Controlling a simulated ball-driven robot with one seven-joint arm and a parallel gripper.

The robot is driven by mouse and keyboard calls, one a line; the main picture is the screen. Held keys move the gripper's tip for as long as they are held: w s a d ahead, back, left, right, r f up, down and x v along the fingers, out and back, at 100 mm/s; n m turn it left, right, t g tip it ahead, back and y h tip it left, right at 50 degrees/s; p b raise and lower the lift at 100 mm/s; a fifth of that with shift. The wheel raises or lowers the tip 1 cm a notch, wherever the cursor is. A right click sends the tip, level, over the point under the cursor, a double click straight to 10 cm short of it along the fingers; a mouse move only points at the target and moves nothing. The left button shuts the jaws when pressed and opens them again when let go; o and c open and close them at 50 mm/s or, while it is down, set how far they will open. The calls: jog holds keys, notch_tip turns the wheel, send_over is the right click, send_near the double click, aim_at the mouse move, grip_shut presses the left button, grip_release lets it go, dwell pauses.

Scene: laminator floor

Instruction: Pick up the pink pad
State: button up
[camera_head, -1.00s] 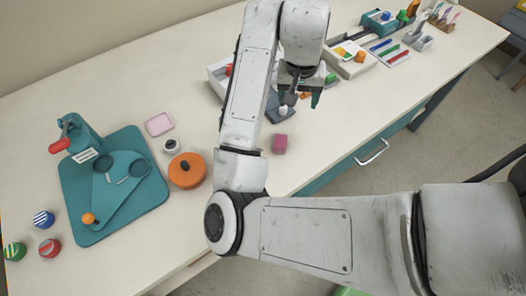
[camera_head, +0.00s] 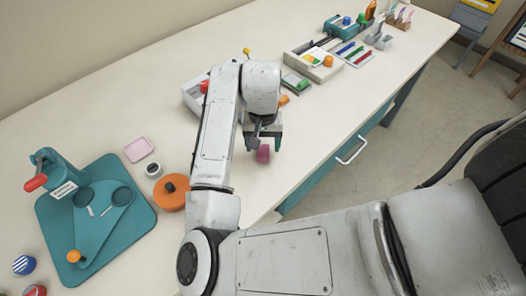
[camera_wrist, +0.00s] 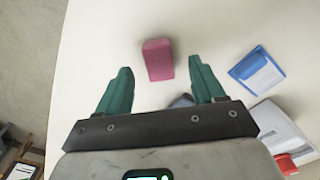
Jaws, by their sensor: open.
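A small pink block-like pad (camera_head: 263,154) lies on the white table just below my gripper (camera_head: 261,143). In the wrist view the pink pad (camera_wrist: 158,60) shows ahead of the gap between my two green fingers (camera_wrist: 160,70), closer to the left-right middle. The fingers are spread apart with nothing held between them. I cannot tell the exact height of the fingertips above the pad. A flat pale-pink rounded tray-like piece (camera_head: 138,149) lies farther left on the table.
A teal machine on a teal base (camera_head: 140,222) and an orange round container (camera_head: 172,195) stand left of my arm. A tray with colored pieces (camera_head: 318,70) is at the back. A blue-and-white piece (camera_wrist: 256,70) lies right of the pad. The table's front edge is near.

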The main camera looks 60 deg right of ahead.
jog(key=shift+f, duration=1.25)
jog(key=shift+c, duration=0.4)
jog(key=c, duration=1.1)
jog(key=shift+r, duration=0.15)
jog(key=shift+r, duration=0.7)
jog(key=s+r, duration=0.3)
jog(key=s, duration=0.1)
jog(key=s+r+p, duration=0.1)
jog(key=s+r, duration=0.3)
jog(key=s, duration=0.1)
jog(key=s+r, duration=0.4)
jog(key=s, duration=0.1)
jog(key=shift+d+r, duration=0.2)
jog(key=shift+d, duration=0.05)
